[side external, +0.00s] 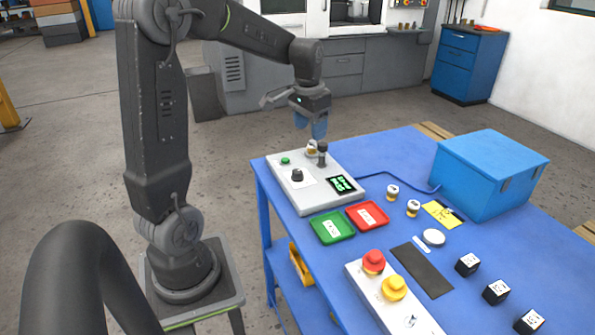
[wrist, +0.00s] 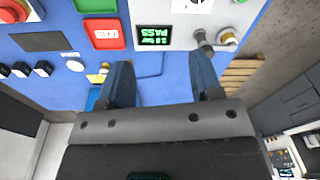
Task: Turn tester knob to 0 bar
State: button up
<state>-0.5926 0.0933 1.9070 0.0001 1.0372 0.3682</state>
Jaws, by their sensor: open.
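The tester (side external: 318,200) is a light grey box at the table's far left corner. Its black knob (side external: 297,175) stands on the top face, near a green button (side external: 285,160). Its display (side external: 341,184) has green text; in the wrist view the display (wrist: 168,37) appears upside down and shows PASS, with a pressure figure too small to read surely. A small valve (wrist: 229,41) sits at the tester's end beside a dark upright post (wrist: 203,42). My gripper (side external: 311,128) is open and empty, its blue fingers above the valve and post, apart from the knob.
Green (side external: 332,227) and red (side external: 367,215) trays lie in front of the tester. Two small valves (side external: 392,192), a blue box (side external: 490,175), black cubes (side external: 496,291) and a button panel (side external: 395,305) stand on the blue table. A blue cable runs from tester to box.

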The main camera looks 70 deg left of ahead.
jog(key=g, duration=0.1)
send_near(297, 171)
jog(key=shift+n+h, duration=0.3)
jog(key=f, duration=0.9)
jog(key=shift+a+f, duration=0.25)
jog(key=shift+f, duration=0.1)
jog(key=c, duration=0.9)
